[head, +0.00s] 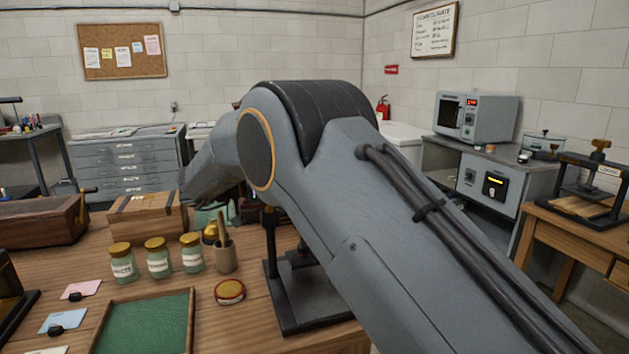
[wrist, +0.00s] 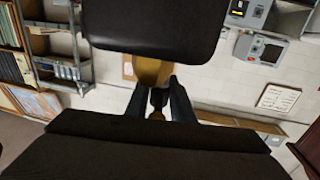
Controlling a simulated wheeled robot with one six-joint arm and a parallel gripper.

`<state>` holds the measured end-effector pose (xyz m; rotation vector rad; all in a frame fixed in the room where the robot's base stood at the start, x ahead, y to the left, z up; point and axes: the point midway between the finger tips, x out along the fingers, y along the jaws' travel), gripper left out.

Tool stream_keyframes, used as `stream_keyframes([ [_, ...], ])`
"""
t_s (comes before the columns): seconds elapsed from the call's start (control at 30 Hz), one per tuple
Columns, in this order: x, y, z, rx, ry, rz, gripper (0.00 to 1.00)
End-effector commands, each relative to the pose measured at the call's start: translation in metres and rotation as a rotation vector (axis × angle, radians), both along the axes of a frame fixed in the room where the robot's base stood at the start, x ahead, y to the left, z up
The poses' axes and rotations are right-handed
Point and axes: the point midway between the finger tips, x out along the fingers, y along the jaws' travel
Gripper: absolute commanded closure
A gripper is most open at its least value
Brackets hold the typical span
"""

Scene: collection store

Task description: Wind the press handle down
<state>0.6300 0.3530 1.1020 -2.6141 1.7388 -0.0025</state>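The press stands on the wooden table in the head view, mostly hidden behind my arm. Its black base (head: 312,312) and one dark post (head: 270,243) show. Its handle and my gripper are hidden there. In the wrist view, the fingers of my gripper (wrist: 160,88) point toward a brass part (wrist: 152,70) under a broad black block (wrist: 152,25). One finger is on each side of a small dark stem with a brass end. The brass part looks like part of the press handle. I cannot tell whether the fingers touch or grip it.
Several brass-lidded jars (head: 158,258), a brush pot (head: 225,256), a round tin (head: 229,292) and a green-lined tray (head: 150,325) stand left of the press. A wooden box (head: 147,215) is behind them. Another press (head: 597,187) stands on a table at right.

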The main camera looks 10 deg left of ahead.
Motion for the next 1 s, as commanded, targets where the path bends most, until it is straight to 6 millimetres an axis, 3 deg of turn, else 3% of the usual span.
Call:
stream_keyframes([
  [0.07,0.0,0.001,0.001,0.001,-0.001,0.001,0.66],
  [0.47,0.0,-0.001,0.007,0.001,0.0,-0.002,0.66],
  [1.0,-0.001,0.0,0.085,0.001,0.001,-0.001,0.66],
])
